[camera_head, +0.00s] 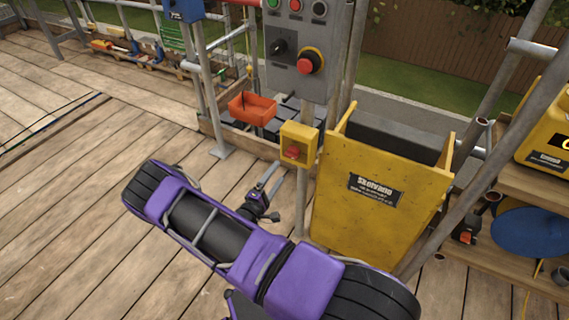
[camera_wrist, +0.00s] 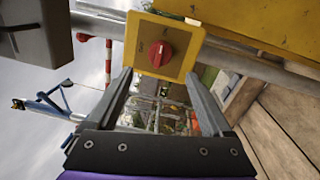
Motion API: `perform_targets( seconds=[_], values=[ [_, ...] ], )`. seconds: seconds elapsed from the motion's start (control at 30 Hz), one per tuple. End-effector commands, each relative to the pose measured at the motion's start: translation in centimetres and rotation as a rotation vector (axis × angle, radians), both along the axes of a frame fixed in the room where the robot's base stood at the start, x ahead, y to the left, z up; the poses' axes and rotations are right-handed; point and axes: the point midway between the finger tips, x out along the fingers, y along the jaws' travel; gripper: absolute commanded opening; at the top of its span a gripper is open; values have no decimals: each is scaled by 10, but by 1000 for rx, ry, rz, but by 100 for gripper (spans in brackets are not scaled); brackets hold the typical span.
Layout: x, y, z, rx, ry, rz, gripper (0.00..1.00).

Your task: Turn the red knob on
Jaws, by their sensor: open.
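The red knob (camera_head: 292,152) is on the front of a small yellow box (camera_head: 309,135) mounted on a post below the grey control panel. In the wrist view the red knob (camera_wrist: 160,54) sits near the middle of the yellow box (camera_wrist: 180,30), just beyond the fingertips. My gripper (camera_head: 272,182) is below and a little left of the box in the head view. In the wrist view my gripper (camera_wrist: 158,84) has its two fingers apart, with nothing between them. I see no contact with the knob.
The grey panel (camera_head: 296,85) above carries a red mushroom button (camera_head: 308,62) and a black switch (camera_head: 279,47). A yellow chute (camera_head: 365,215) stands close at the right. An orange bin (camera_head: 252,109) is behind at the left. The wooden deck (camera_head: 60,220) at left is clear.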

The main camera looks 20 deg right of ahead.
Motion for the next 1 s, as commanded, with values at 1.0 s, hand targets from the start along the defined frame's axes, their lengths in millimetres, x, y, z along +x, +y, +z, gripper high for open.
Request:
perform_targets(
  seconds=[1.0],
  values=[
    [-56,72,-7,-1,-1,0,84]
  ],
)
